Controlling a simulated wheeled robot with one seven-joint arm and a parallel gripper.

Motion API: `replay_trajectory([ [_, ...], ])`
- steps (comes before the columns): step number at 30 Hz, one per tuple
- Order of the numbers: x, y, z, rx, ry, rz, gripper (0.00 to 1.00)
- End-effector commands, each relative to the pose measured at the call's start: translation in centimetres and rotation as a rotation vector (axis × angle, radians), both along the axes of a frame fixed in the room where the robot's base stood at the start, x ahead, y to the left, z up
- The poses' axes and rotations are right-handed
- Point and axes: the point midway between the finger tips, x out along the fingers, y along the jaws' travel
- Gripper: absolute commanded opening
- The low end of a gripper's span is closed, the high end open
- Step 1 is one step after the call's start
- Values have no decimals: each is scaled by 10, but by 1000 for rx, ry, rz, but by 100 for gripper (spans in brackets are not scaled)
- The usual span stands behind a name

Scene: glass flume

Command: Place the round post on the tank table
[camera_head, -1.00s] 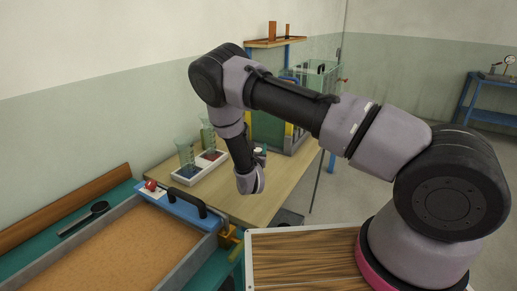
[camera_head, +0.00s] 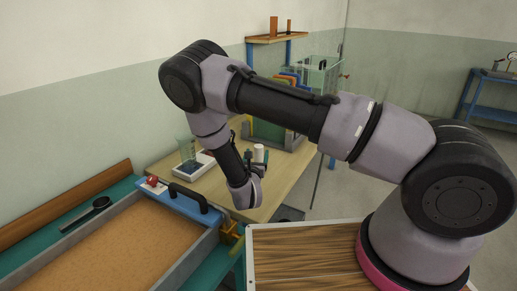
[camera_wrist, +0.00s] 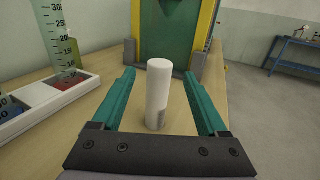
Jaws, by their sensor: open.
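A white round post (camera_wrist: 158,95) stands upright on a light wooden table (camera_wrist: 95,125). In the head view the post (camera_head: 259,153) shows just beyond my gripper (camera_head: 257,160), and the table (camera_head: 285,180) runs along the wall. My gripper (camera_wrist: 159,76) is open in the wrist view. Its teal fingers lie to either side of the post, with visible gaps on both sides, and hold nothing. A glass tank (camera_head: 322,75) is at the table's far end. I cannot tell which surface is the tank table.
A white tray (camera_wrist: 35,110) with measuring cylinders stands left of the post. A green panel (camera_wrist: 170,30) in a yellow and grey frame stands behind it. A sand-coloured tray (camera_head: 120,245) with a blue, black-handled piece (camera_head: 180,200) is at the near left. Bare tabletop lies right of the post.

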Motion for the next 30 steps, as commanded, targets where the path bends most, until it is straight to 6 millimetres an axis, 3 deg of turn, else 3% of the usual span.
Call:
replay_trajectory([
  [7,-29,6,0,0,1,1,76],
  [13,-31,4,3,7,-2,-10,76],
  [17,-25,-11,24,58,-18,-93,76],
  [20,-18,-44,62,159,-46,-255,76],
  [23,-20,-91,108,310,-78,-482,76],
  [30,-65,-188,189,708,-141,-984,76],
])
